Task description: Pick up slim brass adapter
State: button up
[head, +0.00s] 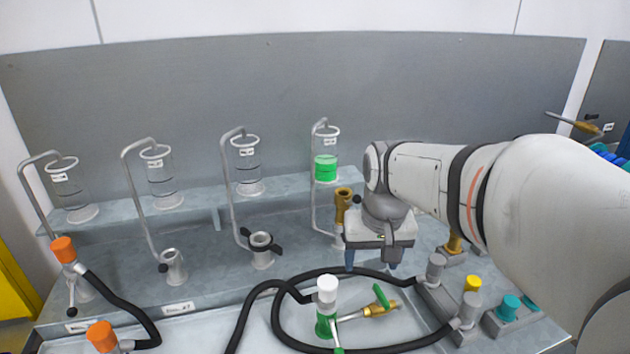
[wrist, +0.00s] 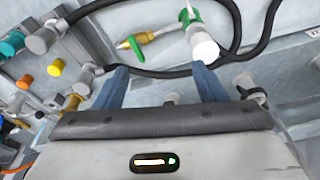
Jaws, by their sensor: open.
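A brass adapter (head: 455,243) stands upright in a grey block just right of my gripper in the head view, partly hidden by my arm. Another brass piece (head: 343,205) sits on a pipe fitting left of my wrist. I cannot tell for certain which is the slim adapter. My gripper (head: 372,262) points down with its blue fingers apart and nothing between them. In the wrist view its fingers (wrist: 160,82) are clear of both brass pieces.
A green valve with a brass end (head: 380,310) and a white-capped green fitting (head: 327,290) lie in front. Black hoses (head: 275,318) loop around them. Grey, yellow and teal caps (head: 510,306) stand at the right. Glass cylinders (head: 326,165) line the back shelf.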

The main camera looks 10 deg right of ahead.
jog(key=w+r+m+g+p, duration=0.1)
jog(key=w+r+p, duration=0.15)
jog(key=w, duration=1.05)
jog(key=m+g+p, duration=0.1)
jog(key=p, duration=0.1)
send_over(343, 207)
jog(key=w, duration=0.1)
jog(key=shift+w+d+f, duration=0.1)
jog(key=shift+d+f, duration=0.2)
jog(key=shift+f, duration=0.35)
jog(key=shift+w+f, duration=0.2)
jog(key=shift+w, duration=0.05)
jog(key=shift+w+f, duration=0.1)
jog(key=shift+f, duration=0.15)
notch_tip(343, 207, down, 7)
jog(key=shift+w+a+f+p, duration=0.1)
jog(key=shift+w+f+p, duration=0.05)
jog(key=shift+p, duration=0.85)
jog(key=c, duration=1.2)
